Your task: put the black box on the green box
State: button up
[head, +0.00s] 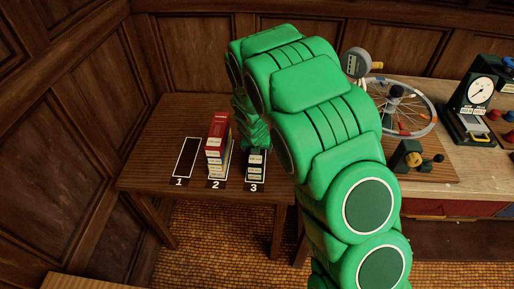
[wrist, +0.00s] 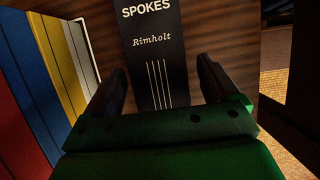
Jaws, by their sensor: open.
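A black box (wrist: 152,50) lettered "SPOKES" and "Rimholt" shows between the two dark fingers of my gripper (wrist: 162,90) in the wrist view. The fingers are apart, one on each side of it; I cannot tell whether they touch it. In the head view, a dark low stack with pale labels (head: 256,168) stands at the spot marked 3, partly behind my green arm. My gripper's fingertips are hidden there. I cannot pick out a green box for certain in either view.
A stack of coloured boxes with a red top (head: 217,130) stands at spot 2, close left of spot 3; its red, blue and yellow sides show in the wrist view (wrist: 35,75). Spot 1 (head: 186,157) is empty. A workbench with a spoked wheel (head: 410,100) stands right.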

jog(key=v, duration=1.2)
jog(key=shift+d+r, duration=0.1)
jog(key=shift+r, duration=0.1)
jog(key=s+d+r+m+g+h, duration=0.2)
jog(key=s+d+r+m, duration=1)
jog(key=s+d+m, duration=0.45)
jog(key=s+d+r+m+g+y, duration=0.1)
jog(key=s+d+r+m+g, duration=0.1)
jog(key=s+m, duration=0.7)
jog(key=s+d+r+m+g+y, duration=0.1)
jog(key=s+r+m, duration=0.3)
jog(key=s+m, duration=0.6)
jog(key=s+d+g, duration=0.1)
jog(key=s, duration=0.2)
jog(key=shift+s+d+r, duration=0.2)
jog(key=shift+s+r, duration=0.1)
jog(key=shift+r, duration=0.05)
